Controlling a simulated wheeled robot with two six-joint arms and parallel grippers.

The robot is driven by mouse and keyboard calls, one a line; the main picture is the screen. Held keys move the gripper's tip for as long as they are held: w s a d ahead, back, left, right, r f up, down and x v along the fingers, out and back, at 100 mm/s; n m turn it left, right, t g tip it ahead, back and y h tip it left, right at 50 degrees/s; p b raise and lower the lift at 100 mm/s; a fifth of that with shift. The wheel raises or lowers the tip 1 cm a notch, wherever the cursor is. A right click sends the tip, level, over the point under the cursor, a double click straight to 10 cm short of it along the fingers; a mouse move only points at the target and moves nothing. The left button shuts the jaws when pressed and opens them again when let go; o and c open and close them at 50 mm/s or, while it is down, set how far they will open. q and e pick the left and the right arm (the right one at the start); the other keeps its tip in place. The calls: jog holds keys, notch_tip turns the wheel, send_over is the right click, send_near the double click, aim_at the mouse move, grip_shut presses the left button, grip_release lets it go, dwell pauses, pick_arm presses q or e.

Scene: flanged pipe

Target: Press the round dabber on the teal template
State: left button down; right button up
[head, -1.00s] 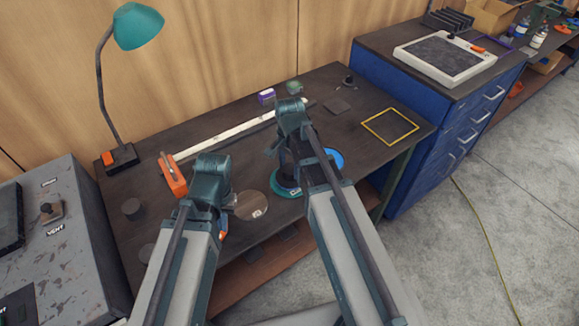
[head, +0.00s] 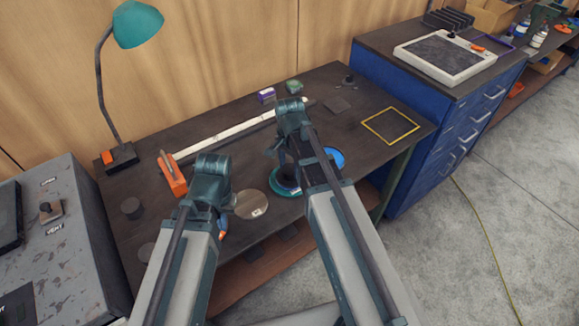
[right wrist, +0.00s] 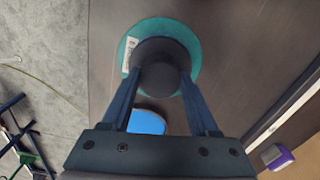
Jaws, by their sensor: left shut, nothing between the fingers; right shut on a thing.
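The teal template (head: 273,190) is a round, flat piece on the dark workbench, and it also shows in the right wrist view (right wrist: 190,35) as a ring with a white label. My right gripper (right wrist: 161,80) is shut on the dark round dabber (right wrist: 158,50), which stands over the middle of the template. From above, I cannot tell whether the dabber touches it. In the head view my right wrist hides much of the dabber. My left gripper (head: 222,228) is shut and empty, left of the template near the bench's front, partly hidden by its own arm.
A blue disc (head: 335,157) lies right of the template and a tan disc (head: 251,205) left of it. An orange block (head: 173,175), a white strip (head: 225,133), a purple box (head: 266,95) and a yellow-edged square (head: 390,127) are also on the bench.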

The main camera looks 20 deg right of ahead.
pick_arm(q)
jog(key=shift+r, duration=0.1)
dwell(0.5)
